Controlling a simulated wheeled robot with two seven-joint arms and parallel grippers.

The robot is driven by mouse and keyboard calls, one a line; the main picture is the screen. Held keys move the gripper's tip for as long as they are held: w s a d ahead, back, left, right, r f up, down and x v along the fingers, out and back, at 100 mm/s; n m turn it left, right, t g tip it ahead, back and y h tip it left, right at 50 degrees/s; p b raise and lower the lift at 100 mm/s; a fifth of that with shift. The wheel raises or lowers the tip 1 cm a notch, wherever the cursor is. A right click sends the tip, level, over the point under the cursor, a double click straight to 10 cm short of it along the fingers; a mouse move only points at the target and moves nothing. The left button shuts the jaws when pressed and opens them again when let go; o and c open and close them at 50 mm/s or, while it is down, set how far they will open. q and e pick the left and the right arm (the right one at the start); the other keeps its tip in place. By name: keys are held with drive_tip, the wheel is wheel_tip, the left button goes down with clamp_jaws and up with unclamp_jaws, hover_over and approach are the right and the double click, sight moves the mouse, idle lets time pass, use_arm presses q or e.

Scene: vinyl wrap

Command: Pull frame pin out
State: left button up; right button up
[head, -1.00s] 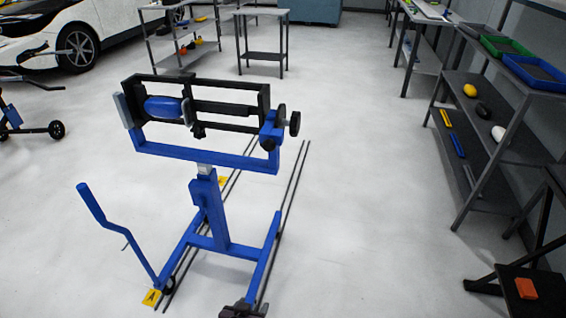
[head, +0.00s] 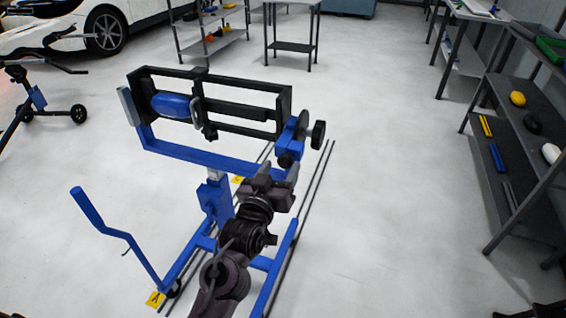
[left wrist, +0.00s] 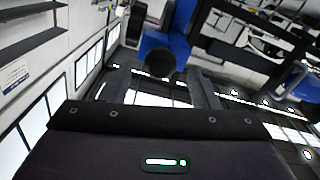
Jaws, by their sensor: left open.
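A blue wheeled stand carries a black rectangular frame (head: 230,84) with a blue roll (head: 171,106) in it. At the frame's right end is a blue bracket (head: 291,136) with a dark round knob (head: 285,160) below it, which looks like the pin. In the left wrist view the dark knob (left wrist: 159,62) sticks out of the blue bracket (left wrist: 165,28). My left gripper (head: 277,174) is open and empty just below the knob. In the left wrist view its fingers (left wrist: 160,90) stand either side of the knob's line, apart from it. My right gripper is not in view.
A blue crank-like bar (head: 100,225) rises at left. Dark floor rails (head: 318,185) run beside the stand. A shelf rack (head: 515,160) stands at the right; the floor between is clear.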

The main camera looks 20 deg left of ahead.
use_arm(q)
drive_tip(key=shift+w, duration=1)
